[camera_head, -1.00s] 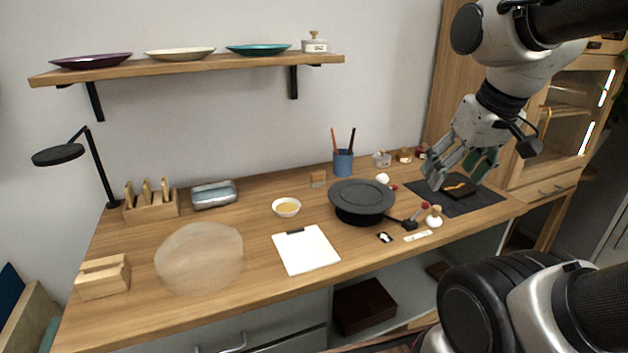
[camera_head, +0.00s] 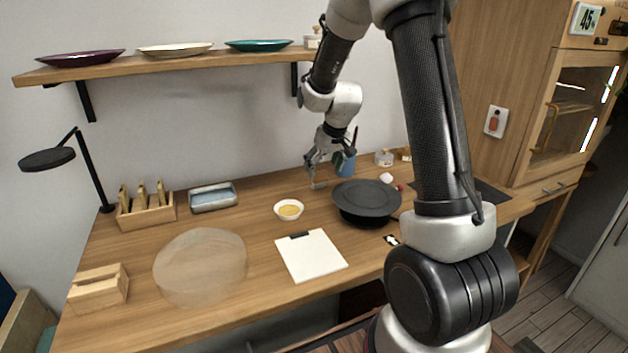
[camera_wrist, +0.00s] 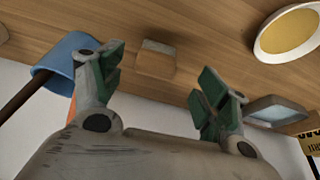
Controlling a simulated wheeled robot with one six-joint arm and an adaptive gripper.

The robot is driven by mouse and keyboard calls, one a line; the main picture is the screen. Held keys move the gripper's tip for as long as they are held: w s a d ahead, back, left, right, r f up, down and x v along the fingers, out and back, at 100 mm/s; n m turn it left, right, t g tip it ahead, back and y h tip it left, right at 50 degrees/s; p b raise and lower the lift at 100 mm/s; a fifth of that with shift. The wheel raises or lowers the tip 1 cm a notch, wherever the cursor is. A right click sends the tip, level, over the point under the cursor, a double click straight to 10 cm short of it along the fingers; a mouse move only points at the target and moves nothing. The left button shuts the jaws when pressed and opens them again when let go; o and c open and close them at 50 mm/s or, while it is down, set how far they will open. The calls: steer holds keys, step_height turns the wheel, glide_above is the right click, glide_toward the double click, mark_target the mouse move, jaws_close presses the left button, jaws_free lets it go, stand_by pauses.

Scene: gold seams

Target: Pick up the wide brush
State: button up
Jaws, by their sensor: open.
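My gripper (camera_head: 322,168) is open and empty, pointing down over the back of the desk, left of the blue cup. In the wrist view, its two green-padded fingers (camera_wrist: 160,72) are spread wide apart. A small wooden block-like piece with a pale edge (camera_wrist: 156,60) stands on the desk beyond and between the fingertips. In the head view it is partly hidden under the gripper. It may be the wide brush, but I cannot tell. The blue cup (camera_head: 346,167) holds long handles, one showing dark in the wrist view; their brush ends are not clear.
A shelf (camera_head: 180,62) hangs above.

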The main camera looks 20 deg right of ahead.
mark_target(321, 173)
steer(key=x, duration=0.6)
steer(key=shift+w+d, duration=0.15)
steer(key=shift+w, duration=0.3)
steer(key=c, duration=1.1)
